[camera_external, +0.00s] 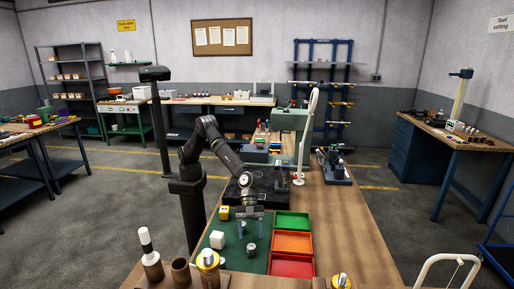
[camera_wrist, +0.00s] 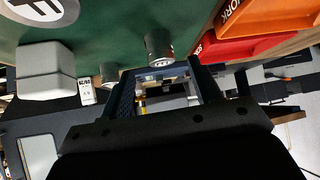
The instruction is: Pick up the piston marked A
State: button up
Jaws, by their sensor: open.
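Two grey metal cylinders, likely pistons, stand on the green mat (camera_external: 229,262). One piston (camera_wrist: 160,49) is just beyond the gap between my fingertips in the wrist view, and the other piston (camera_wrist: 109,72) is to its left. In the external view one piston (camera_external: 251,249) shows clearly in front of my gripper; the other is hard to make out near the fingers. I cannot read a letter A on either. My gripper (camera_external: 250,226), also in the wrist view (camera_wrist: 166,82), is open with nothing between its fingers, above the mat.
A white block (camera_external: 217,240) and a yellow block (camera_external: 224,212) are on the mat's left. Green (camera_external: 293,221), orange (camera_external: 292,243) and red (camera_external: 291,266) trays line its right side. A small labelled box (camera_wrist: 87,91) shows in the wrist view. Bare wood lies right of the trays.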

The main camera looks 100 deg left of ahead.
jog(key=s+d+r+y, duration=0.1)
jog(key=s+d+r, duration=0.2)
jog(key=s+r, duration=0.3)
jog(key=n+y, duration=0.2)
send_near(221, 265)
jog(key=x, duration=0.3)
jog(key=a+x, duration=0.1)
jog(key=x, duration=0.5)
jog(key=shift+s+f, duration=0.3)
jog(key=shift+f, duration=0.3)
jog(key=shift+a+t, duration=0.1)
jog(key=shift+t, duration=0.2)
jog(key=c, duration=1.1)
